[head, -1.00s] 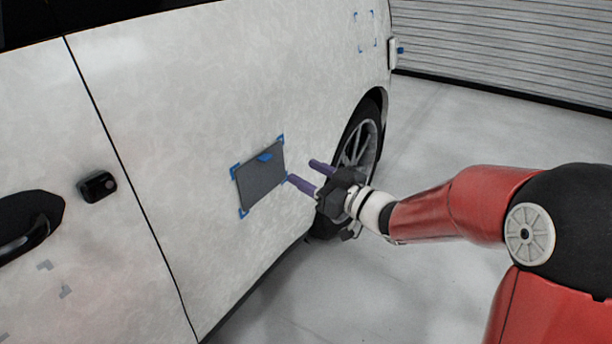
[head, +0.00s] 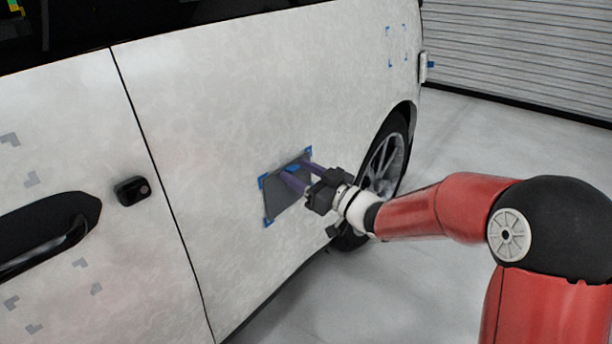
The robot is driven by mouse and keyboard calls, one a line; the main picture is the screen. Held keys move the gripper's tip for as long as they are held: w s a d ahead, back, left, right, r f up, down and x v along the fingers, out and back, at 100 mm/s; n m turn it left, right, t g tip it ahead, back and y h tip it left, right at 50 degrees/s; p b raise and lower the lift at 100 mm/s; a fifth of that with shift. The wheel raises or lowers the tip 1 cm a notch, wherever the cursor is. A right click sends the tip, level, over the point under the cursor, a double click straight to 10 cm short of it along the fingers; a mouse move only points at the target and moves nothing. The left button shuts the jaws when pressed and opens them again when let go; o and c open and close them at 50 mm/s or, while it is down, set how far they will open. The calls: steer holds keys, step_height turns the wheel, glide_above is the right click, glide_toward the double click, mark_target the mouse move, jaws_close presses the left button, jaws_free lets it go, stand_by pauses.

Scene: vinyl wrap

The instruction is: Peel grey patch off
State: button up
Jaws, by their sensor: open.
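The grey patch (head: 279,202) lies on the white side of the vehicle, with blue corner marks around it. A blue tab (head: 293,168) shows at its upper part, between my fingers and partly hidden. My gripper (head: 297,174) is open, with its two purple fingers reaching over the patch, one on each side of the tab. The fingers and gripper body hide the patch's right part. I cannot tell whether the fingertips touch the patch.
The vehicle's rear wheel (head: 388,165) is right behind my gripper. A black door handle (head: 45,235) and a small black fitting (head: 132,190) stick out at the left. Another set of blue corner marks (head: 397,46) is empty at upper right. The grey floor at right is open.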

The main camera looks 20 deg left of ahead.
jaws_close()
stand_by(0.5)
steer(key=shift+s+d, duration=0.25)
steer(key=shift+d, duration=0.4)
steer(key=r+v, duration=0.1)
steer(key=v, duration=0.5)
steer(key=shift+s+d+r, duration=0.2)
steer(key=shift+d+r, duration=0.1)
steer(key=shift+d, duration=0.15)
stand_by(0.8)
